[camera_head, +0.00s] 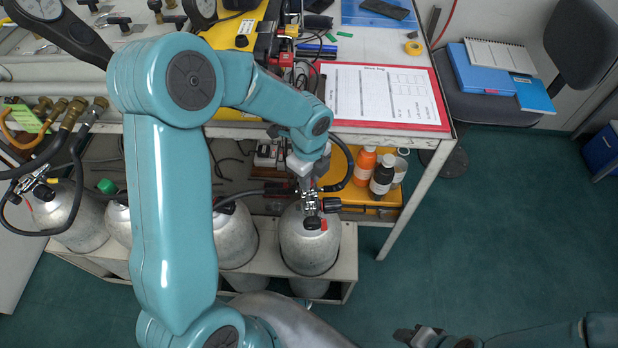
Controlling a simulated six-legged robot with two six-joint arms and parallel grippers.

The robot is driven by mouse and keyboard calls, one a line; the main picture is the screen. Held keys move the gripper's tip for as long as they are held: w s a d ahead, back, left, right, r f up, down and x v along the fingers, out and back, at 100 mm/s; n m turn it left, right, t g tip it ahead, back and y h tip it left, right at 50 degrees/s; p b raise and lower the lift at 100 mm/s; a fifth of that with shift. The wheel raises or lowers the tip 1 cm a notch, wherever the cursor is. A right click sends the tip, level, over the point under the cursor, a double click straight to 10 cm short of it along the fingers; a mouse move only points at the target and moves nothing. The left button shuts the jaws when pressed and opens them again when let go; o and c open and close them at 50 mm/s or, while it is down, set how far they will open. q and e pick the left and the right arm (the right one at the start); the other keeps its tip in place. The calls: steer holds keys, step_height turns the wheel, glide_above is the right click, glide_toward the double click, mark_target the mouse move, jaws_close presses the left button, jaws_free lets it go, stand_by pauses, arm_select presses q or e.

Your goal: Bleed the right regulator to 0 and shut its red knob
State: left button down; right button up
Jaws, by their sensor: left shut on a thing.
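The right regulator (311,206) is a chrome fitting with black parts on the neck of the rightmost grey cylinder (308,248). A small red part (324,226), which may be its red knob, shows just below the fitting. A black knob (333,205) sticks out on the right. My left gripper (308,188) points down from above and is shut on the top of the regulator; its fingers partly hide what they grip. No gauge reading can be made out. My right gripper (416,335) is low at the bottom edge, apart from everything; its jaws are unclear.
Several other cylinders stand in the rack on the left, with hoses. The bench above holds a red clipboard (436,126) and a yellow case (238,28). A chair (585,45) stands right; green floor is clear.

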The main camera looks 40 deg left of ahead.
arm_select(q)
steer(key=n+b, duration=0.1)
steer(key=n, duration=0.3)
steer(key=shift+f+n+b, duration=0.1)
steer(key=shift+n+b, duration=0.2)
steer(key=shift+b, duration=0.05)
steer(key=n+b, duration=0.1)
steer(key=n, duration=0.3)
steer(key=shift+n+b, duration=0.3)
steer(key=shift+b, duration=0.1)
steer(key=n+b, duration=0.1)
steer(key=n, duration=0.3)
steer(key=shift+b, duration=0.3)
steer(key=shift+n+b, duration=0.5)
steer(key=shift+n, duration=1.3)
steer(key=c, duration=1)
jaws_free()
